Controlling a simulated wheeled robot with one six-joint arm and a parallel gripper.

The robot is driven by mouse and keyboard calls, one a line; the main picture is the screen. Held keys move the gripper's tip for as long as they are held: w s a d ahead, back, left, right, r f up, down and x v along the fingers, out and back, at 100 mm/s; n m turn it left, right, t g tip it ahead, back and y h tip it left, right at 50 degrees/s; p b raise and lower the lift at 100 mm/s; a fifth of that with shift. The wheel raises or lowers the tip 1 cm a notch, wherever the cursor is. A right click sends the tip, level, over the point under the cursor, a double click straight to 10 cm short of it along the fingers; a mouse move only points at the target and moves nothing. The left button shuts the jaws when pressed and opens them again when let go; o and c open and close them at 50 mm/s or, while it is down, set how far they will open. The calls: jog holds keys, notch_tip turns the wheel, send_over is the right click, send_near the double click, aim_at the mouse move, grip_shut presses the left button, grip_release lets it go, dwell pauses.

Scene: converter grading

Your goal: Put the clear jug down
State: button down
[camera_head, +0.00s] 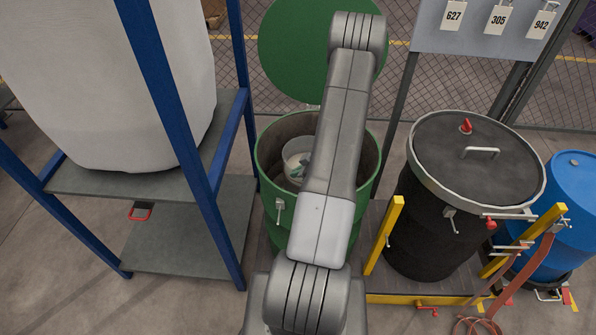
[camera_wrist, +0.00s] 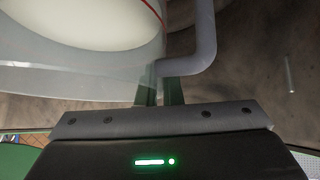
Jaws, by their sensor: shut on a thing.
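The clear jug (camera_head: 294,156) shows inside the open green drum (camera_head: 270,180), partly behind my arm. In the wrist view the jug (camera_wrist: 60,75) fills the upper left, with pale contents, a red line near its rim and a grey handle (camera_wrist: 206,35). My gripper (camera_wrist: 165,90) is shut on the jug's handle, low in the wrist picture. In the head view my arm hides most of the gripper. I cannot tell whether the jug touches anything below it.
A green lid (camera_head: 290,50) stands raised behind the drum. A black lidded drum (camera_head: 435,225) and a blue drum (camera_head: 570,205) are at right, with yellow posts (camera_head: 385,235) between. A blue-framed rack (camera_head: 180,110) holding a big white sack (camera_head: 120,90) stands at left.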

jog(key=shift+w+f, duration=0.1)
jog(key=shift+f, duration=0.1)
jog(key=c, duration=1.6)
grip_release()
jog(key=shift+r, duration=0.25)
jog(key=p+v, duration=0.1)
jog(key=v, duration=1.1)
jog(key=shift+r+p, duration=0.25)
jog(key=shift+p, duration=0.05)
